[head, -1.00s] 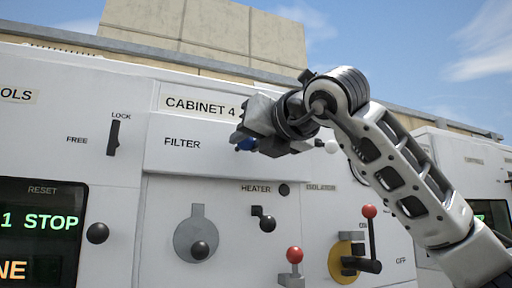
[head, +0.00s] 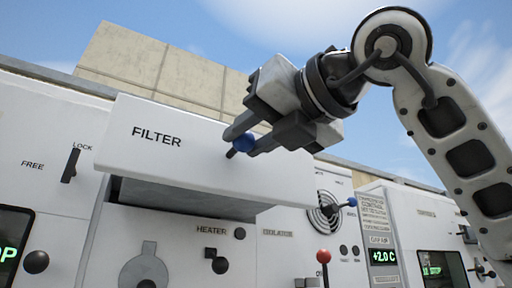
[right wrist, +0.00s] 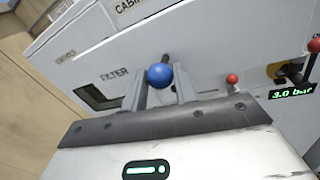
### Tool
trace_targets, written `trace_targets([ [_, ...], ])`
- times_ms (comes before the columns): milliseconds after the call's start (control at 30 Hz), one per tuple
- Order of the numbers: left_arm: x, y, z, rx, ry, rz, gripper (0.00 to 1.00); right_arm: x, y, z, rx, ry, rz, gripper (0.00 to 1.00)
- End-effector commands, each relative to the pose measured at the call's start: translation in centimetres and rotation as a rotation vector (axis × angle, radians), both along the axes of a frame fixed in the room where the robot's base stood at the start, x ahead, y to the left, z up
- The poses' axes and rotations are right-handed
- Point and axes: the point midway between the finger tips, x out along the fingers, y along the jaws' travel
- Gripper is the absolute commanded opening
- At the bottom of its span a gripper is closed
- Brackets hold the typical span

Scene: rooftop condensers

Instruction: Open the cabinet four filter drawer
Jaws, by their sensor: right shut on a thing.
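The white filter drawer (head: 180,165), lettered FILTER, stands well out from the front of cabinet four in the head view, with a dark gap under it. Its blue ball knob (head: 243,142) sits on a short dark stem at the drawer's right part. My right gripper (head: 248,138) is shut on the blue knob, one finger on each side. In the right wrist view the blue knob (right wrist: 160,76) shows between the two fingers, in front of the drawer face (right wrist: 130,65). My left gripper is not in view.
Below the drawer are the heater switch (head: 212,254), a round grey plate with a black knob (head: 147,284) and a red-knobbed lever (head: 323,256). A lock lever (head: 72,165) is at left. A round vent (head: 325,212) and displays (head: 383,257) are at right.

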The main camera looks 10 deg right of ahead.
Motion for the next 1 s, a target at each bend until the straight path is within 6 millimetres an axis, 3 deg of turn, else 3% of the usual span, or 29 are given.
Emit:
trace_targets([
  [333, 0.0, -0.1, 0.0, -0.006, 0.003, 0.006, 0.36, -0.2, 0.0, 0.0, 0.002, 0.001, 0.002, 0.0],
  [367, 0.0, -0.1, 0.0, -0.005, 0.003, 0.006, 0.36, -0.1, 0.0, 0.0, 0.001, 0.0, 0.002, 0.37],
  [400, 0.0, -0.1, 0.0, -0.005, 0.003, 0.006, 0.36, -0.1, 0.0, 0.1, 0.001, 0.0, 0.002, 0.48],
  [433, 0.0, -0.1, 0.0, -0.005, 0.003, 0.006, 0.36, -0.1, 0.0, 0.0, 0.001, 0.0, 0.002, 0.5],
  [767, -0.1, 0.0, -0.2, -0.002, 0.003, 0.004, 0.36, -0.4, -0.2, 0.0, 0.001, 0.0, 0.001, 0.5],
  [1000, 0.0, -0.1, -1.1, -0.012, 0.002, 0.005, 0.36, -3.7, -2.3, -0.1, 0.003, -0.004, 0.0, 0.5],
])
